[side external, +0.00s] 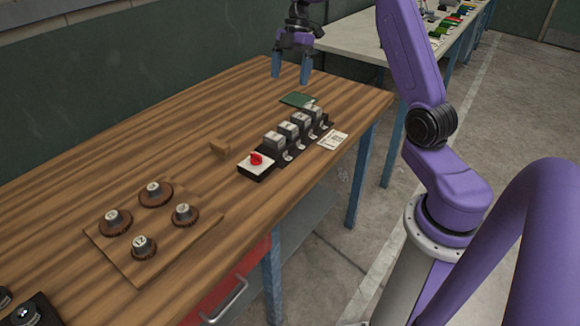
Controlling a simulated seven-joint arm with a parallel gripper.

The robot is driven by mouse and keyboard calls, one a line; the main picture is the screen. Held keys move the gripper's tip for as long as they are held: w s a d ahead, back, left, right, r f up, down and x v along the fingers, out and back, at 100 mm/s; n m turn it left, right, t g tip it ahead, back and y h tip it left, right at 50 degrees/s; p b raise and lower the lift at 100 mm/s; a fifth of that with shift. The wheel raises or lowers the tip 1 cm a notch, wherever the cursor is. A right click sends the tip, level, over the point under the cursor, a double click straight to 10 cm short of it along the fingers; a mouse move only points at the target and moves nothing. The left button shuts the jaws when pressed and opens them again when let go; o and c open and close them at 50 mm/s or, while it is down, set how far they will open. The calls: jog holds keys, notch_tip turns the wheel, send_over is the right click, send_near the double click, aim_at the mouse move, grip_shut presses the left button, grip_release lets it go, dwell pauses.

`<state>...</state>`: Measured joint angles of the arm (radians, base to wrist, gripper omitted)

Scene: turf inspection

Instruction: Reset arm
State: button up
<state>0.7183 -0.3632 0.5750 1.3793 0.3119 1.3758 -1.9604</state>
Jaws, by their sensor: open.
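My gripper (290,68) is in the upper middle of the side external view. Its two blue fingers point down and are spread apart, with nothing between them. It hangs above the far end of the wooden workbench (110,165), apart from everything on it. My purple arm stands at the right beside the bench. A row of metal blocks on a black base (296,130) lies below and nearer than the gripper. A white box with a red knob (257,163) stands at the near end of that row.
A wooden board (190,232) with several numbered round pieces lies at the front left. Dark items are cut off at the lower left. A cluttered second table (355,35) stands behind.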

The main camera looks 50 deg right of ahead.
jog(key=s+a+r+m+h, duration=0.1)
jog(key=s+a, duration=0.6)
jog(key=a, duration=0.3)
jog(key=s+a+r+m+h, duration=0.1)
jog(key=s+a+h, duration=0.1)
jog(key=s+a, duration=0.7)
jog(key=s+a+f+m, duration=0.1)
jog(key=s+a+f, duration=0.1)
jog(key=s, duration=0.7)
jog(key=s+a+f+m, duration=0.1)
jog(key=s, duration=0.8)
jog(key=shift+a+f+m+t+h, duration=0.3)
jog(key=shift+a+f+m+t, duration=0.05)
jog(key=shift+m+t, duration=0.05)
